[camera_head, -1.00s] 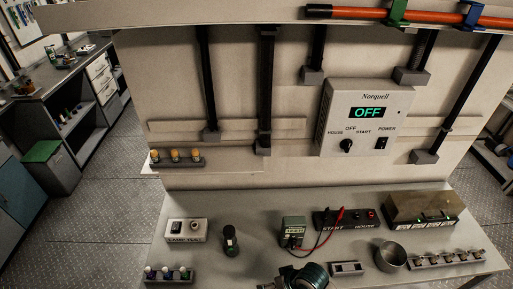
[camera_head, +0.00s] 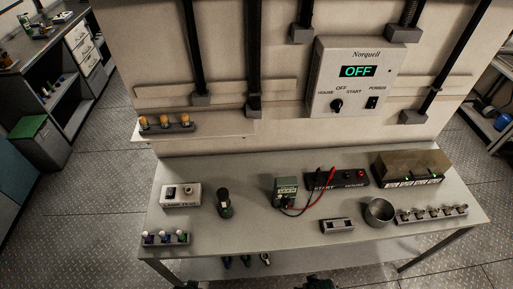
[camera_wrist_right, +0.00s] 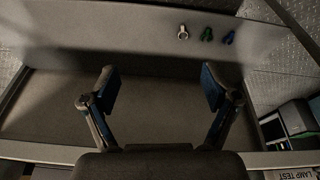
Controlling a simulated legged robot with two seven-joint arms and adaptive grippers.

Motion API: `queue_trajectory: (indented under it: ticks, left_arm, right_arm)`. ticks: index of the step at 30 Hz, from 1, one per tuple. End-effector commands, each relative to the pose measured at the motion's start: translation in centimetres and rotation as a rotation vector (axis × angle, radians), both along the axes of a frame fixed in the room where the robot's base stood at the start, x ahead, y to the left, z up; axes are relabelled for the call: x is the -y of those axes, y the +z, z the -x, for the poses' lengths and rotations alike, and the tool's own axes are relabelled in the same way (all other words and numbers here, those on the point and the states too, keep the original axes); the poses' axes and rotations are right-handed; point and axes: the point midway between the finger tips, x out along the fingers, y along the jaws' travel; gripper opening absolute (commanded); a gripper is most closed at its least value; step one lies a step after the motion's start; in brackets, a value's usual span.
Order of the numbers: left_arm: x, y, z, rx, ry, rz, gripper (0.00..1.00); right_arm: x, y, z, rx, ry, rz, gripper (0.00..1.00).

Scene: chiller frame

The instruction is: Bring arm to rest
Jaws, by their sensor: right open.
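My right gripper (camera_wrist_right: 160,88) is open and empty in the right wrist view, its two fingers wide apart with blue inner pads. In the head view only a dark piece of my right arm (camera_head: 316,283) shows at the bottom edge, in front of the workbench (camera_head: 300,237). My left gripper cannot be made out in either view.
The bench holds a lamp test box (camera_head: 181,195), a dark cylinder (camera_head: 224,203), a green meter (camera_head: 286,190), a metal cup (camera_head: 379,212) and a connector row (camera_head: 431,214). A control box (camera_head: 354,78) reading OFF stands behind. Clips (camera_wrist_right: 207,34) lie on a lower surface.

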Motion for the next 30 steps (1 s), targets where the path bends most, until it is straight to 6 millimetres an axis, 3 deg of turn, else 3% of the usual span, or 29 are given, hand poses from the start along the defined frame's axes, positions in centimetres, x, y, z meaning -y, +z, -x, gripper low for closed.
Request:
queue_trajectory:
  ticks: [1,5,8,12,15,18,22,26,30]
  left_arm:
    - [0.0,-2.4,0.2,-0.015,-0.002,-0.001,0.00]
    - [0.0,-8.8,1.0,-0.040,-0.006,-0.003,0.00]
    - [-0.2,-15.1,2.9,-0.066,-0.011,-0.006,0.00]
    - [-0.9,-23.5,7.5,-0.106,-0.020,-0.010,0.00]
    - [-1.5,-28.1,11.6,-0.132,-0.026,-0.013,0.00]
    - [-2.3,-31.1,15.4,-0.152,-0.031,-0.017,0.00]
    - [-3.0,-33.1,19.2,-0.168,-0.036,-0.019,0.00]
    - [-3.3,-33.7,20.8,-0.174,-0.039,-0.021,0.00]
    - [-3.4,-33.8,20.9,-0.175,-0.039,-0.021,0.00]
  right_arm:
    - [0.0,-2.4,0.2,-0.015,0.001,0.001,0.87]
    - [0.0,-8.8,1.1,-0.042,0.005,0.002,0.87]
    - [0.2,-15.1,2.9,-0.069,0.010,0.004,0.87]
    - [0.8,-23.5,7.5,-0.107,0.018,0.009,0.87]
    - [1.5,-28.0,11.6,-0.134,0.025,0.012,0.87]
    - [2.2,-31.1,15.4,-0.154,0.030,0.015,0.87]
    - [3.0,-33.1,19.1,-0.170,0.034,0.019,0.87]
    - [3.3,-33.7,20.8,-0.176,0.037,0.019,0.87]
    - [3.3,-33.7,20.9,-0.177,0.037,0.020,0.87]
